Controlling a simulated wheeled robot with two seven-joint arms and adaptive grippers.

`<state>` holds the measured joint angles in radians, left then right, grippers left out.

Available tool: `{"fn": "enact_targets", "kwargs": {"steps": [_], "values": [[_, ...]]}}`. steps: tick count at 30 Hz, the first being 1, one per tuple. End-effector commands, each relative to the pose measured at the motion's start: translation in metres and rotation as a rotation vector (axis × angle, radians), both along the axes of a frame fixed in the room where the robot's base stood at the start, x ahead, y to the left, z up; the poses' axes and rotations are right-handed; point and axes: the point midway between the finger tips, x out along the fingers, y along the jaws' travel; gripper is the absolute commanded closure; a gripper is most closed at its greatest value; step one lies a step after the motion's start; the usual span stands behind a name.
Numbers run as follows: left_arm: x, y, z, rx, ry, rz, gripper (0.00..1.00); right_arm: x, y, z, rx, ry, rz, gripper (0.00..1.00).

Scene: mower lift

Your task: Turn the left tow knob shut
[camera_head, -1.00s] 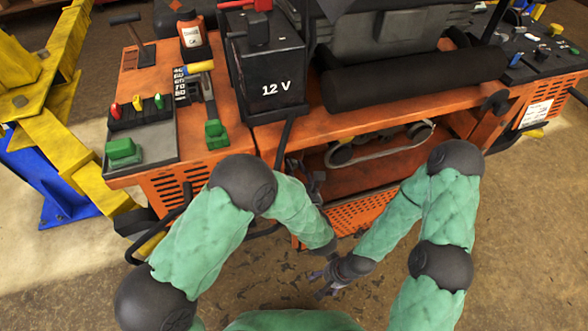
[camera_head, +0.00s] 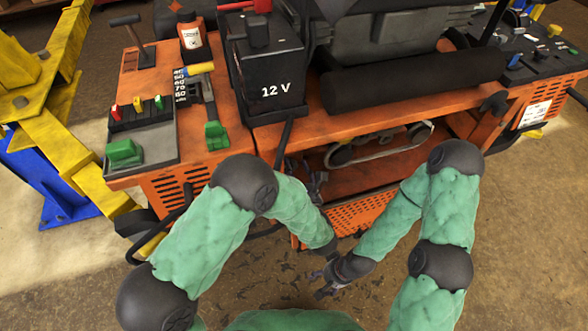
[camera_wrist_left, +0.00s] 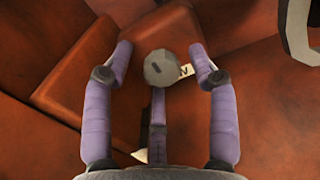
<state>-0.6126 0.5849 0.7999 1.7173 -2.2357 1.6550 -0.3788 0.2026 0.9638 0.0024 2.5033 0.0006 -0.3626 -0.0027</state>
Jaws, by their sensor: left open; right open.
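In the left wrist view a round grey knob (camera_wrist_left: 159,68) with a dark slot on its face sits between the fingertips of my left gripper (camera_wrist_left: 161,50). The fingers are open, one on each side, with gaps to the knob. A small white label (camera_wrist_left: 186,71) with a dark letter shows partly behind it. In the head view my left gripper (camera_head: 312,178) is at the open front of the orange mower, below the battery. The knob cannot be made out there. My right gripper (camera_head: 325,284) is open and empty, low in front of the mower.
The orange mower body (camera_head: 350,122) carries a black 12 V battery (camera_head: 268,85), a black roller (camera_head: 415,82) and a lever panel (camera_head: 140,130). A yellow and blue lift post (camera_head: 50,130) stands at the left. Orange panels closely surround the knob. The floor in front is open.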

Motion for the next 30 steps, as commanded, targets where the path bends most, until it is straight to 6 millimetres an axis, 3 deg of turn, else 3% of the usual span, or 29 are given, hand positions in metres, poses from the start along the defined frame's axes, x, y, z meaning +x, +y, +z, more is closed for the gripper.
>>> {"fn": "enact_targets", "kwargs": {"steps": [5, 18, 24, 30], "values": [[-0.016, -0.007, -0.001, 0.001, 0.001, -0.005, 0.42, 0.000, 0.000, 0.000, 0.000, 0.000, 0.000, 0.32], [-0.092, -0.032, 0.000, 0.001, -0.003, -0.006, 0.42, 0.000, 0.000, 0.000, 0.000, 0.000, 0.000, 0.32], [-0.108, -0.037, 0.000, 0.000, -0.002, -0.003, 0.42, 0.000, 0.000, 0.000, 0.000, 0.000, 0.000, 0.32], [-0.113, -0.037, 0.000, 0.000, -0.002, 0.000, 0.42, 0.000, 0.000, 0.000, 0.000, 0.000, 0.000, 0.32]]}}
